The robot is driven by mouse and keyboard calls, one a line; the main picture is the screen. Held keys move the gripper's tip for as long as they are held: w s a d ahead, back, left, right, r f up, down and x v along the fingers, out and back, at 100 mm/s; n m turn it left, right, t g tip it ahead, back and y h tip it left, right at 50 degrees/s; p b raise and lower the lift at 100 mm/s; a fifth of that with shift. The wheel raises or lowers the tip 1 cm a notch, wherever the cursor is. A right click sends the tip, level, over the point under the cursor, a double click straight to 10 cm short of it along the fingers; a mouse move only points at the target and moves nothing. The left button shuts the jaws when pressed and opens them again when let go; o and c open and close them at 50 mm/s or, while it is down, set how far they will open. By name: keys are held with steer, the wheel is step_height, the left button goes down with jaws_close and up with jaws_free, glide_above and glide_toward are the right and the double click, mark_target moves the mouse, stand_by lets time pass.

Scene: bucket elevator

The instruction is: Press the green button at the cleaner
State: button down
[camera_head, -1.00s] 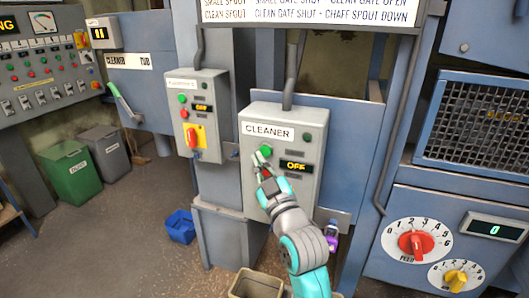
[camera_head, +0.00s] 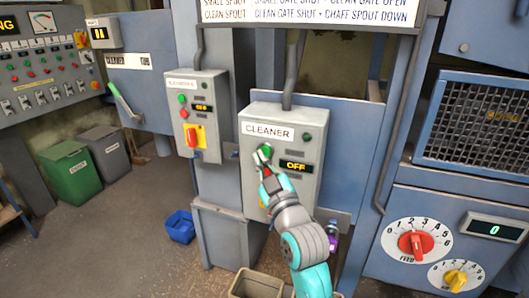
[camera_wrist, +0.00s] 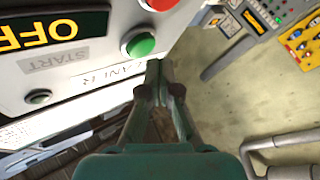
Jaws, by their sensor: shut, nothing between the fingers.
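The grey cleaner box (camera_head: 310,140), labelled CLEANER, stands in the middle of the head view. Its green button (camera_head: 266,150) is on the upper left of its face and is partly covered by my gripper (camera_head: 261,158). The box's display (camera_head: 296,166) reads OFF. In the wrist view the green button (camera_wrist: 140,44) shows clearly, with a red button (camera_wrist: 158,4) near it. My gripper's fingertips (camera_wrist: 156,68) are shut and empty, just beside the green button in that view. I cannot tell whether they touch the box.
A similar grey box (camera_head: 205,110) with a green button and a red switch hangs to the left. A blue bin (camera_head: 180,226) is on the floor. A panel with a red dial (camera_head: 417,243) is at the right.

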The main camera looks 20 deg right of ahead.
steer(key=shift+w, duration=0.1)
stand_by(0.6)
steer(key=shift+w+d, duration=0.25)
steer(key=shift+w+d, duration=0.3)
steer(key=shift+w, duration=0.1)
stand_by(0.9)
steer(key=shift+s+a, duration=0.1)
stand_by(0.3)
steer(key=shift+s+a, duration=0.45)
steer(key=shift+s, duration=0.2)
steer(key=shift+s+a, duration=0.75)
steer(key=shift+s, duration=0.25)
steer(key=shift+s+a, duration=0.7)
steer(key=shift+s, duration=0.3)
